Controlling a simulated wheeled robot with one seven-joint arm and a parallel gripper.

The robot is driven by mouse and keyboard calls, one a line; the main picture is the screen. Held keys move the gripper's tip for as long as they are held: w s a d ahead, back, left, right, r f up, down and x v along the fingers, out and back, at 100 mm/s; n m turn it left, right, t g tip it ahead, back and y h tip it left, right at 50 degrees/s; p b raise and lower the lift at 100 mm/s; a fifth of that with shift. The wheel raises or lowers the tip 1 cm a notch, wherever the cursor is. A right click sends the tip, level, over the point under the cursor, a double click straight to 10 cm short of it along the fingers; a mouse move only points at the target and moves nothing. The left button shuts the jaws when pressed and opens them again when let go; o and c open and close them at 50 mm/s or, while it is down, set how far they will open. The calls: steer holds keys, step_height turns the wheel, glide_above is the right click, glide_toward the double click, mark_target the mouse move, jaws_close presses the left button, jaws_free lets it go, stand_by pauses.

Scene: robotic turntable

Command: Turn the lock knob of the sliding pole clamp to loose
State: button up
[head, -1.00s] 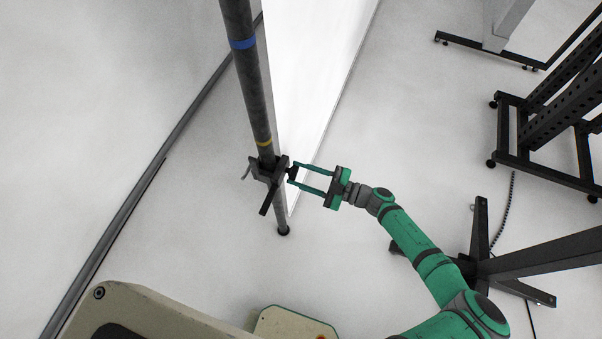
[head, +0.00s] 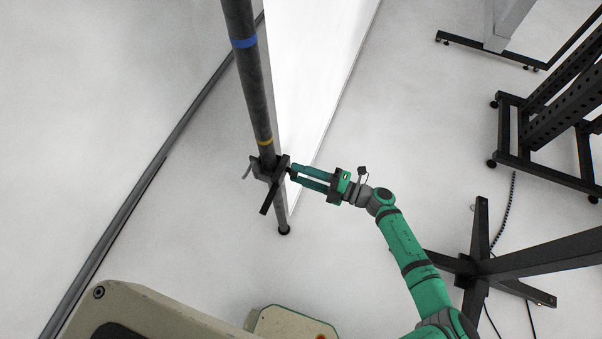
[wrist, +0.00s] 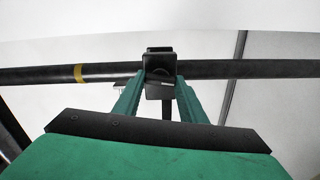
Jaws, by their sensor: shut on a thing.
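The sliding pole clamp (head: 268,170) is a dark block around the grey upright pole (head: 257,95), just below a yellow band. A dark bar sticks out from the clamp toward the lower left. My gripper (head: 292,173) is at the clamp's right side, its green fingers shut on the small dark lock knob. The fingers mostly hide the knob in the head view. In the wrist view the clamp (wrist: 160,63) sits on the pole (wrist: 265,69), and my fingertips (wrist: 159,82) stand on both sides of the dark part in front of it.
A blue band (head: 243,43) marks the pole higher up. A white panel (head: 310,70) stands behind the pole. A black stand (head: 480,262) and a dark wheeled rack (head: 545,135) are at the right.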

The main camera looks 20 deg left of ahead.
steer(key=shift+w+d+n, duration=0.1)
steer(key=shift+n, duration=0.9)
steer(key=o, duration=1.1)
steer(key=shift+c, duration=0.2)
steer(key=d, duration=1)
steer(key=shift+s+d, duration=0.3)
steer(key=shift+d, duration=0.05)
